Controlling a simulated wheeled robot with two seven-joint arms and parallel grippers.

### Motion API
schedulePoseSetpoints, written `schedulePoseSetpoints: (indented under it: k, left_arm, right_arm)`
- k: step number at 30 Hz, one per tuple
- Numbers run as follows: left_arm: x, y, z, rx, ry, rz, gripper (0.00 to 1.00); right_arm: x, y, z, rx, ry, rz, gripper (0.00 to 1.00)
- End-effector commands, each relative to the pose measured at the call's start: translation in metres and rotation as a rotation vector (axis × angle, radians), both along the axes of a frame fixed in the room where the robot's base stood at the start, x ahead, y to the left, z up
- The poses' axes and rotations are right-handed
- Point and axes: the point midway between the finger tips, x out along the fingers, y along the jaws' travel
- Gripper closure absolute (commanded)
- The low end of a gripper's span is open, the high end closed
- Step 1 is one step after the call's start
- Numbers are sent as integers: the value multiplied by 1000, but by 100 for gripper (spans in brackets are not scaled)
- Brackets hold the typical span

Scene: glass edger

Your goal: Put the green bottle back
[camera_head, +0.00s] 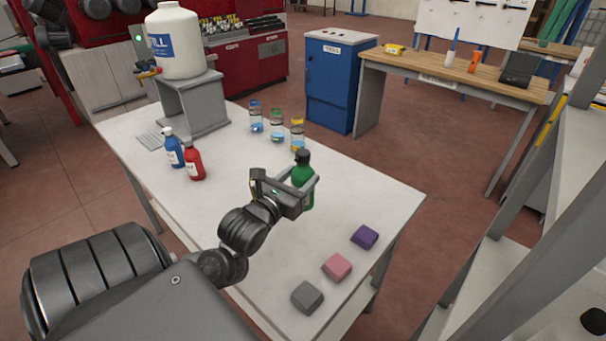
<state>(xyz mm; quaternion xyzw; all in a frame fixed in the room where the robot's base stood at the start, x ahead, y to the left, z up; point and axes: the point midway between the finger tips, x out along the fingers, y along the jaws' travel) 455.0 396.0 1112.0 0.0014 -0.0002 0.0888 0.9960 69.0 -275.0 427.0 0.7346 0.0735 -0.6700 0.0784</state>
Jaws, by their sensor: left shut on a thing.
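The green bottle (303,172) with a dark cap is upright over the right part of the white table (240,215). My left gripper (309,187) is shut on the green bottle, with its fingers around the bottle's body. I cannot tell whether the bottle's base touches the table. A blue bottle (173,150) and a red bottle (194,163) stand side by side on the left part of the table. My right gripper is not in view.
Several glass jars, one of them a blue-topped jar (256,118), stand at the table's back. Grey (307,297), pink (337,267) and purple (365,237) blocks lie at the front right. A white jug (174,45) stands on a grey stand (190,100). The table's middle is clear.

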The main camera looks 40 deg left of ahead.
Motion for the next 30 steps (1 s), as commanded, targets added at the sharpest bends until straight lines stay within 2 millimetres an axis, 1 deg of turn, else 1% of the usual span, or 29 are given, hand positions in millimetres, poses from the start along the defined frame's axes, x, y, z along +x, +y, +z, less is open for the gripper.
schedulePoseSetpoints:
  k: [2, 4, 5, 7, 8, 11, 12, 15, 18, 21, 25, 30]
  left_arm:
    - [-1, -1, 1, -1, -2, -2, 83]
    - [1, -6, 1, 2, -3, -18, 83]
    - [2, -10, 1, 1, -3, -32, 83]
    - [6, -25, -1, 2, -3, -85, 83]
    - [8, -33, -2, 2, -2, -116, 83]
    - [13, -68, -11, 1, 0, -243, 83]
    - [14, -83, -16, -1, 0, -297, 83]
    - [12, -117, -30, -4, -1, -432, 83]
    - [7, -146, -44, -4, -1, -548, 83]
    - [1, -165, -54, -3, -2, -629, 83]
    - [-3, -175, -61, -1, -1, -676, 83]
    - [-3, -176, -61, -1, -1, -680, 83]
  right_arm:
    - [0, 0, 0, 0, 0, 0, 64]
    - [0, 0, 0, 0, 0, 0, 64]
    - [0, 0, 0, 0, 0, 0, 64]
    - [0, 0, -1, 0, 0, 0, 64]
    - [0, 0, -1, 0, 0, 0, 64]
    - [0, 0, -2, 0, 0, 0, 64]
    - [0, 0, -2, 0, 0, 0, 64]
    - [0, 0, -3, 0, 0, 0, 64]
    - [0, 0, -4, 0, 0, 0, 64]
    - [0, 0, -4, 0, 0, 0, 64]
    - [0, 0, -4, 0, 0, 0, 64]
    - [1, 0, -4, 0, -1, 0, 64]
